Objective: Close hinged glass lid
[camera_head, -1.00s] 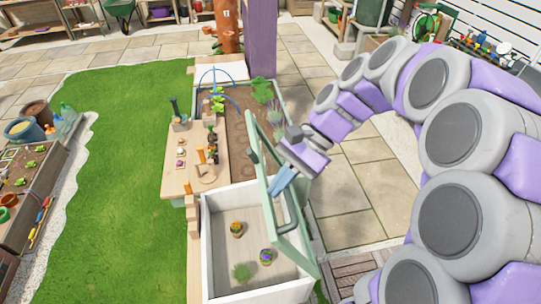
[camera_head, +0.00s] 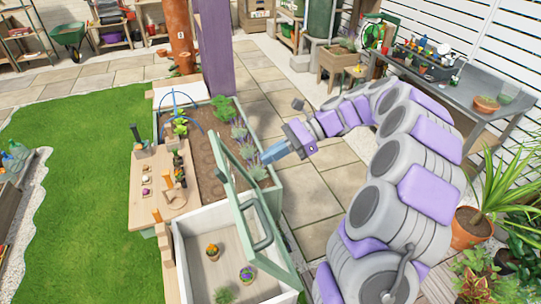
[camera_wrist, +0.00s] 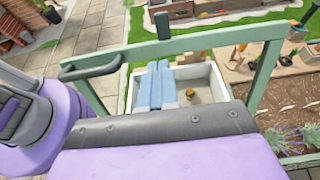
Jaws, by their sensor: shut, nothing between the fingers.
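The hinged glass lid (camera_head: 240,200) has a pale green frame and stands open and tilted on the right side of the white planter box (camera_head: 188,262). A dark handle (camera_head: 266,236) is on its frame. In the wrist view the lid frame (camera_wrist: 210,38) spans the picture, with the handle (camera_wrist: 90,68) at left. My gripper (camera_head: 268,156) is shut and empty, with blue fingers, in the air beside the upper part of the lid. In the wrist view its fingers (camera_wrist: 156,86) lie over the box opening. I cannot tell whether they touch the lid.
Potted flowers (camera_head: 247,274) and a small plant (camera_head: 224,295) sit inside the box. A wooden work surface (camera_head: 150,205) with small items adjoins it at left. A planted bed (camera_head: 207,150) lies behind. Paving at right of the lid is clear.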

